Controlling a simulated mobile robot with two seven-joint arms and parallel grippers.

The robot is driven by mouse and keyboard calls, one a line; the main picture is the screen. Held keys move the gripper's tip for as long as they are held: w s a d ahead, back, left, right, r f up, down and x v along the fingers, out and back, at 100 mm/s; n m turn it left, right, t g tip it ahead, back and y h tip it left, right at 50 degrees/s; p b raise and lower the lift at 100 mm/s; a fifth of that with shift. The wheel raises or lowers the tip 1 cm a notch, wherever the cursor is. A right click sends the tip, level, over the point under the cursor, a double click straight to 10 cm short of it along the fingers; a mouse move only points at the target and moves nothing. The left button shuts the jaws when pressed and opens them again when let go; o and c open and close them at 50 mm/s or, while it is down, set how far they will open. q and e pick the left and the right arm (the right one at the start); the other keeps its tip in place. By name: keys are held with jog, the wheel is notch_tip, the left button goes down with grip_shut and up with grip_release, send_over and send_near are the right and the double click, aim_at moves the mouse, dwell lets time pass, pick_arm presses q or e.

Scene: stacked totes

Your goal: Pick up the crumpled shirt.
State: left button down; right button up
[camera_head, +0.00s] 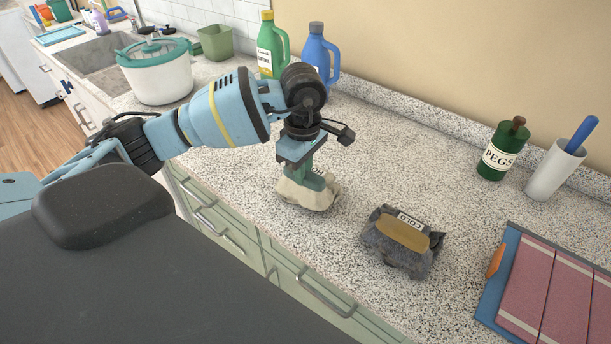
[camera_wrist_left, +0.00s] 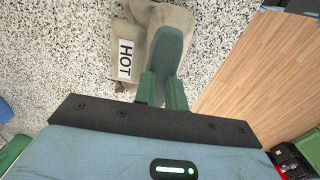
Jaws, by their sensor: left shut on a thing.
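A crumpled beige cloth (camera_head: 304,199), which looks like the shirt, is at the counter's front part, below my left gripper (camera_head: 312,180). The left gripper points down with its green fingers shut on the top of the cloth. The left wrist view shows the beige cloth (camera_wrist_left: 130,36) with a white label reading HOT, beside the green fingers (camera_wrist_left: 165,75). I cannot tell whether the cloth is clear of the counter. A second crumpled cloth, dark grey (camera_head: 385,254) with a tan patch and a label reading COLD, lies to the right. My right gripper is not in view.
Folded pink striped cloth lies on a blue board (camera_head: 497,290) at the right. A green PEGS jar (camera_head: 501,152) and a white cup (camera_head: 553,170) stand along the wall. Green (camera_head: 266,50) and blue (camera_head: 317,50) bottles and a white pot (camera_head: 158,80) stand behind my left arm.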

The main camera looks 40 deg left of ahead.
pick_arm(q)
jog(key=shift+r, duration=0.5)
notch_tip(320, 180, up, 2)
jog(key=shift+r, duration=0.2)
jog(key=s+r+b, duration=0.1)
jog(key=s, duration=1.5)
jog(key=shift+r, duration=0.3)
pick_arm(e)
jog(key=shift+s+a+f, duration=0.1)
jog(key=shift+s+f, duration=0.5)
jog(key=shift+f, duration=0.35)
